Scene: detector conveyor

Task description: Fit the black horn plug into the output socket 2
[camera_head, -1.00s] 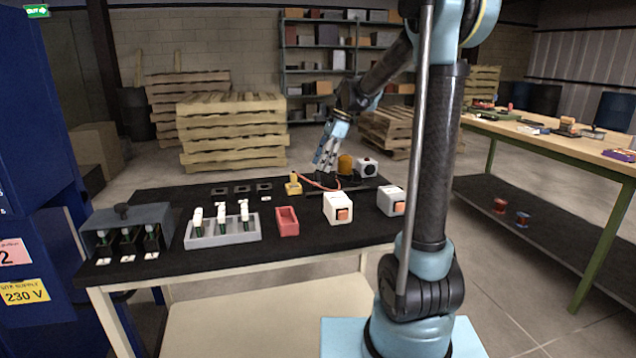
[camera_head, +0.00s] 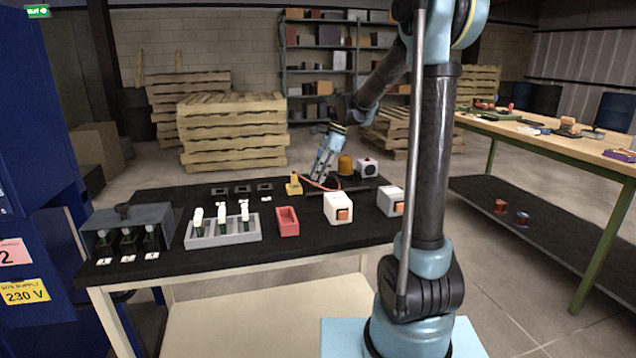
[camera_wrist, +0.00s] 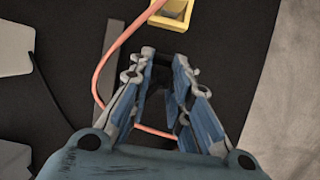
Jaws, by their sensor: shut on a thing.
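My gripper (camera_head: 319,179) is at the back of the black table, low over its surface, fingers pointing down. In the wrist view its fingers (camera_wrist: 165,62) are close together around a small dark thing, which looks like the black horn plug (camera_wrist: 163,77). The plug is mostly hidden by the fingers and blends with the dark table. Three dark sockets stand in a row left of my gripper, the middle one here (camera_head: 242,189); small white labels lie in front, too small to read. I cannot tell for certain which is output socket 2.
A yellow block (camera_head: 294,186) stands just left of my gripper, with a red cable (camera_wrist: 104,68) running close by. An orange beacon (camera_head: 345,165) and a white box with a round black front (camera_head: 368,168) stand to the right. A red tray (camera_head: 287,221) lies nearer.

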